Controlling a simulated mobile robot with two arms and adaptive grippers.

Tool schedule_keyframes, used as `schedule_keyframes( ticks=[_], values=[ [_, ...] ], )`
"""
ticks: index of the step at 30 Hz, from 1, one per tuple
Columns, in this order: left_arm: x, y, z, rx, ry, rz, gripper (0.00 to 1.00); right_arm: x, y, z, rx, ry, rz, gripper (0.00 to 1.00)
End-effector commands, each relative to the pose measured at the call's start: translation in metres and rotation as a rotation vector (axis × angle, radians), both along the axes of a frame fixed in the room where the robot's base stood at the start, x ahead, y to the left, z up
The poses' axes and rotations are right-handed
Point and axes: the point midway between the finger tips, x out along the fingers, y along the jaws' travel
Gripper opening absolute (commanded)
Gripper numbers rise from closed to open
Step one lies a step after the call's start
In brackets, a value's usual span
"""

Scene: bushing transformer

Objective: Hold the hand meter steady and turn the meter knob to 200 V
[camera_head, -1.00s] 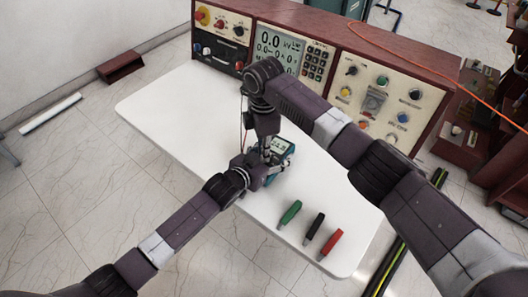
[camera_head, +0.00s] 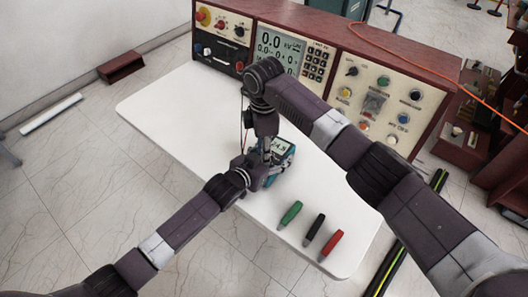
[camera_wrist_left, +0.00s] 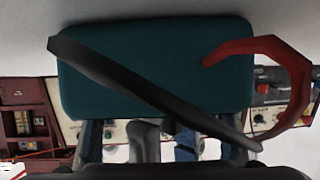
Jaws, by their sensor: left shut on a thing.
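The hand meter (camera_head: 282,150) is a teal device with a lit display, on the white table in the head view. In the left wrist view its teal body (camera_wrist_left: 150,75) fills the upper middle, with a black strap and a red curved part across it. My left gripper (camera_head: 262,170) is shut on the meter from the lower left. My right gripper (camera_head: 267,150) points down over the meter's face from above. Its fingertips are small and partly hidden, so its opening is unclear. The meter knob is hidden by the grippers.
A control console (camera_head: 350,75) with knobs and a display stands behind the white table (camera_head: 175,120). The table's left side is clear.

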Motion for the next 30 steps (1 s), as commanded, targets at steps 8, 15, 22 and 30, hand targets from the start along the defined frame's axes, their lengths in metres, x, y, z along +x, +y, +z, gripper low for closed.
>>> schedule_keyframes(
  ticks=[8, 15, 22, 30],
  values=[
    [-0.001, 0.0, -0.001, 0.001, 0.002, 0.0, 0.24, 0.0, 0.0, 0.004, 0.0, -0.001, 0.0, 0.27],
    [-0.001, 0.0, -0.001, 0.001, 0.002, 0.0, 0.24, 0.001, 0.0, 0.045, 0.002, -0.004, 0.002, 0.27],
    [-0.001, 0.0, -0.001, 0.0, 0.002, 0.0, 0.24, 0.001, 0.0, 0.092, 0.001, -0.003, 0.0, 0.27],
    [-0.001, 0.0, -0.001, 0.0, 0.002, 0.0, 0.24, 0.0, 0.0, 0.119, 0.001, 0.0, 0.0, 0.27]
  ],
)
